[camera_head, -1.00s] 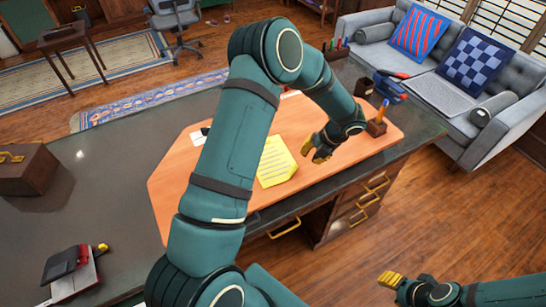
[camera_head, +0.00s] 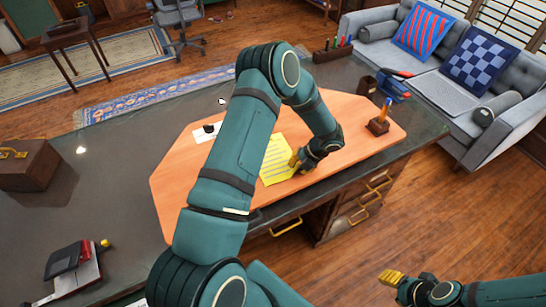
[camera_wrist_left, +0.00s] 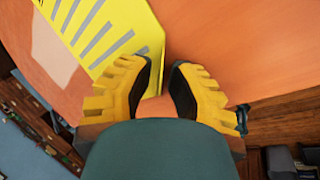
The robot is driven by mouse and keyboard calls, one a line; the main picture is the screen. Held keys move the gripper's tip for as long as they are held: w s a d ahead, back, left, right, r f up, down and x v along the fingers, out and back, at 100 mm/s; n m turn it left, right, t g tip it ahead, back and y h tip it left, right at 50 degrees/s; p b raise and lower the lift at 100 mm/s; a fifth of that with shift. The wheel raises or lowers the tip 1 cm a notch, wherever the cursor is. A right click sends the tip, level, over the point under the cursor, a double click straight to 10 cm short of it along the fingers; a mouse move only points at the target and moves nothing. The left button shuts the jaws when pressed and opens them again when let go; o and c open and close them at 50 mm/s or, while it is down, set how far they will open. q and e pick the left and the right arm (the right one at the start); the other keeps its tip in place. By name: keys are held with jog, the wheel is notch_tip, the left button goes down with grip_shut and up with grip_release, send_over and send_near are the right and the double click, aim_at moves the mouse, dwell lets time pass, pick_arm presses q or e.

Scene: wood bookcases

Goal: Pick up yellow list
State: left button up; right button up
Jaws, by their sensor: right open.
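The yellow list (camera_head: 275,158), a sheet with grey lines, lies on the orange desk mat, partly hidden by my left arm. My left gripper (camera_head: 298,162) is low over the mat at the sheet's right edge. In the left wrist view, the yellow list (camera_wrist_left: 105,28) is at the upper left, its edge beside the fingers. There the left gripper (camera_wrist_left: 165,72) shows a gap between its fingers, with nothing visibly held. My right gripper (camera_head: 390,279) is open and empty at the lower right, away from the desk.
The orange mat (camera_head: 345,115) covers the middle of the dark desk (camera_head: 115,180). A pen holder (camera_head: 378,125) stands at its right end. A white card (camera_head: 207,131) lies behind my arm. A box (camera_head: 27,165) and notebooks (camera_head: 72,270) are at the left.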

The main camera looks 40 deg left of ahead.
pick_arm(q)
grip_shut()
